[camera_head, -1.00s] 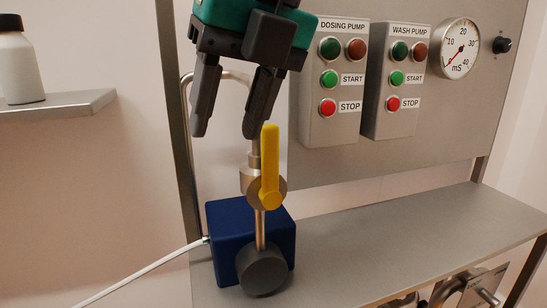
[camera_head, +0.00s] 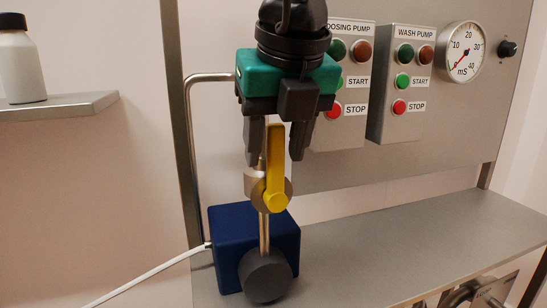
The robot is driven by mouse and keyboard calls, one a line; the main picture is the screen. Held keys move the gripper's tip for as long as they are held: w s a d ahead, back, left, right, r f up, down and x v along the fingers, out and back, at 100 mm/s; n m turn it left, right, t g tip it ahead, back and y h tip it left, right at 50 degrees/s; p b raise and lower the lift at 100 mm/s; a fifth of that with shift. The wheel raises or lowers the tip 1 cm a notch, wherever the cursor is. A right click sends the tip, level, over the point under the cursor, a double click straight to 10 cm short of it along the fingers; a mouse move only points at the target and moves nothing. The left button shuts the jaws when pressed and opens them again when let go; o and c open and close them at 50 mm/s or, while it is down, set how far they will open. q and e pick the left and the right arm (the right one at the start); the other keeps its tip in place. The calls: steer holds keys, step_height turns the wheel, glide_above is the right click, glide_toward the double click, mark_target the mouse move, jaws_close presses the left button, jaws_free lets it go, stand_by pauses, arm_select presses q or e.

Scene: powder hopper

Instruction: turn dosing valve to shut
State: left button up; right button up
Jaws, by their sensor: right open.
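The dosing valve has a yellow lever handle (camera_head: 276,168) that points up, in line with the vertical metal pipe. Its round metal valve body (camera_head: 256,184) sits behind the lever's hub, above the blue pump box (camera_head: 228,238). My right gripper (camera_head: 276,158) comes down from above, its dark fingers hanging from a green body. The fingers are open, one on each side of the lever's upper end. No contact with the lever can be made out. My left gripper is not in view.
The dosing pump panel (camera_head: 349,135) is close behind my gripper and partly hidden by it. The wash pump panel (camera_head: 400,120) and a gauge (camera_head: 461,52) are further right. A shelf at the left holds a white bottle (camera_head: 21,68).

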steer(key=shift+x, duration=1.1)
jaws_close()
